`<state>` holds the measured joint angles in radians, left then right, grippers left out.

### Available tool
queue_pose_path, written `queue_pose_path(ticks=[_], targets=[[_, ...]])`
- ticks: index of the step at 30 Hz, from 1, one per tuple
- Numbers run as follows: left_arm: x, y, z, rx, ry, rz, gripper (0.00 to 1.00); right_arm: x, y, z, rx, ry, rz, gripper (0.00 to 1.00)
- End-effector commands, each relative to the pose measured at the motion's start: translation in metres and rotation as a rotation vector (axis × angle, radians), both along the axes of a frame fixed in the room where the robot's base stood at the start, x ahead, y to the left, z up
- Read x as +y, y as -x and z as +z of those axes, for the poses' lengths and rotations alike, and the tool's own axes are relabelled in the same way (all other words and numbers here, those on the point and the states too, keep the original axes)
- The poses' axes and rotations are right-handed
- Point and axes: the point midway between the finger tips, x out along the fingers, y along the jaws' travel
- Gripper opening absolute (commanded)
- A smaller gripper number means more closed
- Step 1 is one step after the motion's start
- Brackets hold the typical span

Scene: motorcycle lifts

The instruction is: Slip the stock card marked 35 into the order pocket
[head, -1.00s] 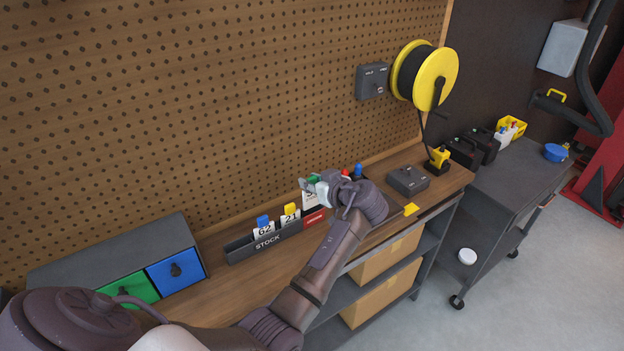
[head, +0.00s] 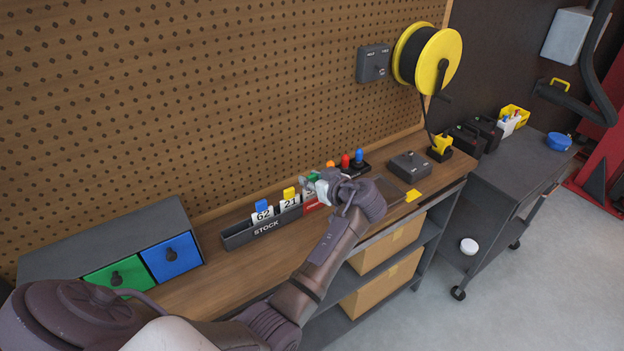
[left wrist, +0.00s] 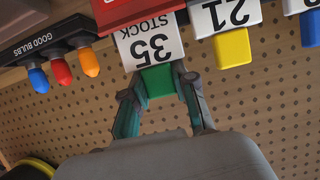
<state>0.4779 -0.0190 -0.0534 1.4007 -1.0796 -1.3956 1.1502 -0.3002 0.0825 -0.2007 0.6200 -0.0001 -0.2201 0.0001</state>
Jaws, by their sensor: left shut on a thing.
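The stock card marked 35 (left wrist: 150,45) is white with a green tab (left wrist: 157,82). My left gripper (left wrist: 160,88) is shut on the green tab; in the head view the gripper (head: 311,185) is over the bench beside the stock tray. The order pocket looks to be the red holder (left wrist: 128,12), which also shows in the head view (head: 313,206), at the right end of the stock tray (head: 250,235). The card's lower edge meets the red holder; I cannot tell how deep it sits. My right gripper is not in view.
Cards 62 (head: 262,214) and 21 (head: 289,203) stand in the stock tray. A rack of coloured bulbs (head: 346,161) is close behind my gripper. Drawers (head: 172,255) stand at left.

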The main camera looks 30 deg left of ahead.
Motion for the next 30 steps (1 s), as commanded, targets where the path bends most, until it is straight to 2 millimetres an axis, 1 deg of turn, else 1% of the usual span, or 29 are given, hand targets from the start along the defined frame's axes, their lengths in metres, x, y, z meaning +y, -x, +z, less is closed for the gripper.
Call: queue_pose_path(ticks=[12, 13, 15, 18, 26, 30], targets=[[-0.0001, -0.0001, 0.0002, 0.000, 0.000, 0.000, 0.03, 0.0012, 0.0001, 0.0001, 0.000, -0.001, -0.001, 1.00], [-0.0001, -0.0001, 0.0003, 0.000, 0.000, 0.000, 0.30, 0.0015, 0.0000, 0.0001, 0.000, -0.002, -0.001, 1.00], [-0.0001, -0.0001, 0.0002, 0.000, 0.000, 0.000, 0.42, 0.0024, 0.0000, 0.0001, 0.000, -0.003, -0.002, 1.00], [0.0000, 0.0000, 0.0002, 0.000, 0.000, 0.000, 0.56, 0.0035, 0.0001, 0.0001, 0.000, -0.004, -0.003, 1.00], [-0.0003, 0.0001, 0.0002, 0.000, 0.000, 0.000, 0.56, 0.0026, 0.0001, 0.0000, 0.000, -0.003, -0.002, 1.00], [-0.0086, 0.0032, 0.0033, -0.001, 0.001, -0.001, 0.56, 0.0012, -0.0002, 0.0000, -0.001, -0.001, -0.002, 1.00]])
